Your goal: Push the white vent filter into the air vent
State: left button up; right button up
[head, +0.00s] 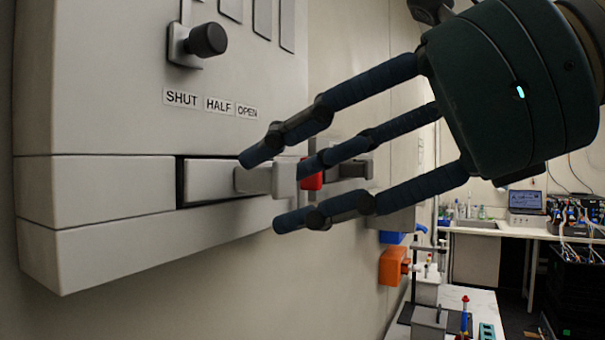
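A grey wall unit fills the left of the head view. Low on its front is a dark-edged slot (181,186), which appears to be the air vent. A pale grey-white block (208,182), apparently the vent filter, sits in that slot with dark gaps at its left and top edges. A grey handle-like piece (253,180) stands out from the block. My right gripper (275,190) has its dark fingers spread, reaching in from the right in front of the handle's right end. I cannot tell whether they touch it. My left gripper is out of view.
Above the slot are the labels SHUT, HALF, OPEN (210,103) and a black knob (205,40). A red part (312,180) shows behind my fingers. Orange (392,266) and blue items are on the wall beyond. A lab bench with a laptop (525,201) stands at the back right.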

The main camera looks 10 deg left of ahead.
jog(key=shift+o, duration=0.3)
jog(key=shift+a, duration=0.15)
jog(key=v, duration=1.2)
